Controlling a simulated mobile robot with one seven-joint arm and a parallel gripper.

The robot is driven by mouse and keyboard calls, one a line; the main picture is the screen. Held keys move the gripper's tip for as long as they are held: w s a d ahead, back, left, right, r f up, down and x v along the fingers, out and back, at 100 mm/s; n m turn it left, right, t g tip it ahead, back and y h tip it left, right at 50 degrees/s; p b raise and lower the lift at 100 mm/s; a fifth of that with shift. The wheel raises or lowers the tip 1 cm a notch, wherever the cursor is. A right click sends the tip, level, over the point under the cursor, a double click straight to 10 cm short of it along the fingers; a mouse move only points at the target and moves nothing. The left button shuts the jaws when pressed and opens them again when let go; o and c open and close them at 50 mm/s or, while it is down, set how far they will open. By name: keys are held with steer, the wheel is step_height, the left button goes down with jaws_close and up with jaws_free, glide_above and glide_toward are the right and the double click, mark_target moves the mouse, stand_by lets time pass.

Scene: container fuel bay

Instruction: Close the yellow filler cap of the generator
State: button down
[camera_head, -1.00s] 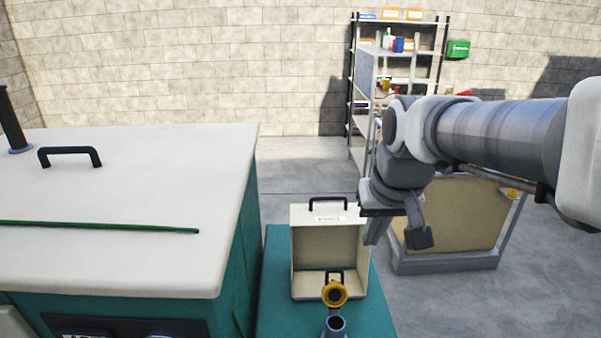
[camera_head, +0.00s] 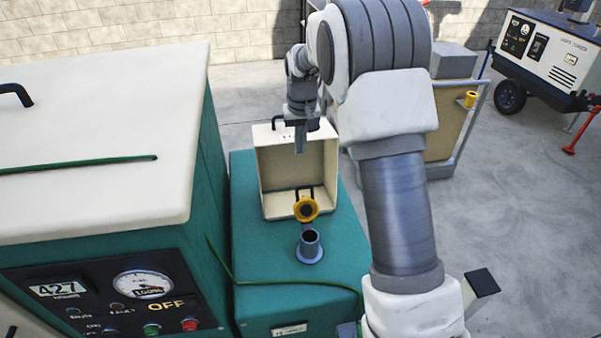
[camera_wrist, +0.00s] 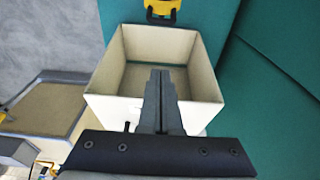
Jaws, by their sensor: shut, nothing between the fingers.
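The yellow filler cap (camera_head: 306,209) stands tipped up and open on its hinge behind the grey filler neck (camera_head: 310,246), whose dark mouth is uncovered. Both are on the generator's green lower housing (camera_head: 265,260). An open cream box (camera_head: 262,165) stands just behind the cap. My gripper (camera_head: 300,150) points down above the box, apart from the cap, its fingers together and empty. In the wrist view the shut fingers (camera_wrist: 160,82) reach over the box's near edge, and part of the yellow cap (camera_wrist: 162,6) shows at the top edge. The filler neck is out of the wrist view.
The generator's tall cream-topped body (camera_head: 100,150) rises left of the filler, with a dark gauge panel (camera_head: 110,295). A green cord (camera_head: 235,281) lies across the housing. A tan panel in a grey frame (camera_head: 452,120) and a trailer unit (camera_head: 545,55) stand to the right.

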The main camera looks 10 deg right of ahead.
mark_target(305, 202)
step_height(305, 202, down, 10)
steer(key=w, duration=0.2)
steer(key=shift+s+r+p, duration=0.2)
steer(key=shift+s+p, duration=0.25)
steer(key=shift+s, duration=0.65)
steer(key=shift+s+r+p, duration=0.15)
steer(key=shift+s+p, duration=0.25)
steer(key=shift+s, duration=0.65)
steer(key=shift+s+b, duration=0.1)
steer(key=shift+b, duration=0.3)
steer(key=shift+s+r, duration=0.15)
steer(key=shift+s, duration=0.05)
